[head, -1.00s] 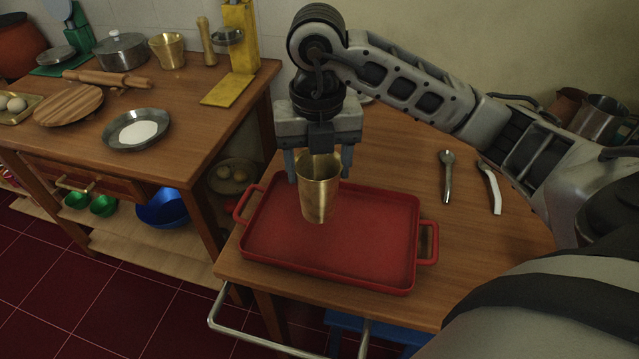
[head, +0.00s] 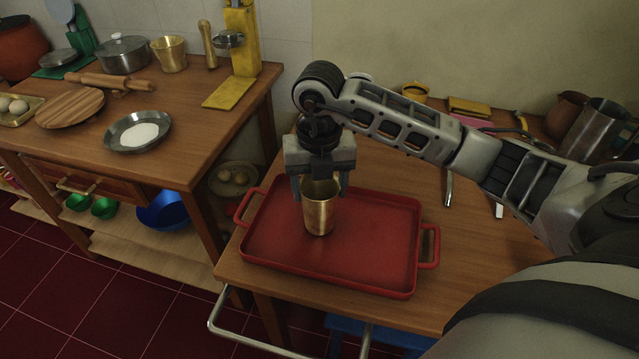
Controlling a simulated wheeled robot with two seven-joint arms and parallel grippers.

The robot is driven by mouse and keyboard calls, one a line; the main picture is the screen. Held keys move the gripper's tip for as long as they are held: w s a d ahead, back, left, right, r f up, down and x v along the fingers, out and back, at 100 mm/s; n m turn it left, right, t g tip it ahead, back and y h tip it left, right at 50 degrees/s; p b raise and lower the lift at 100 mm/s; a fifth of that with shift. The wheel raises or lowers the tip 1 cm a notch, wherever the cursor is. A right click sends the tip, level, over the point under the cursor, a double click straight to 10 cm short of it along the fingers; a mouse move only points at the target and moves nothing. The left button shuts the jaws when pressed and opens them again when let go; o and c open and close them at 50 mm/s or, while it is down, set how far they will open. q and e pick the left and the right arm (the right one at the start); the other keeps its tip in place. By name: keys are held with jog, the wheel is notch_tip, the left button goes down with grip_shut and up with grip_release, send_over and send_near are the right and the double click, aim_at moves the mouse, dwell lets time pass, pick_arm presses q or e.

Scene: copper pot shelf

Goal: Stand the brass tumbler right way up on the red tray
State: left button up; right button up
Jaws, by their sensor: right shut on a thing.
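The brass tumbler (head: 319,212) is upright, mouth up, over the middle-left of the red tray (head: 375,265). Its base looks at or very near the tray floor; I cannot tell for certain whether it touches. My right gripper (head: 320,185) points down from above and is shut on the tumbler's upper part, with a finger on either side. The gripper hides part of the tumbler's rim. The tray lies flat on the wooden table, with a handle at each short end. My left gripper is not in view.
A steel peeler-like tool (head: 448,188) lies right of the tray, partly under my arm. A metal pot (head: 597,128) stands at the back right. The left table holds a plate of white powder (head: 137,131), a rolling pin (head: 108,81) and a brass cup (head: 169,54). The tray's right half is clear.

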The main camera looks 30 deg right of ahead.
jog(key=o, duration=1.4)
jog(key=shift+f, duration=0.15)
jog(key=shift+r, duration=0.35)
pick_arm(q)
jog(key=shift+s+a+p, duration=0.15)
jog(key=shift+p, duration=0.45)
pick_arm(e)
notch_tip(320, 180, up, 12)
jog(key=shift+f, duration=0.15)
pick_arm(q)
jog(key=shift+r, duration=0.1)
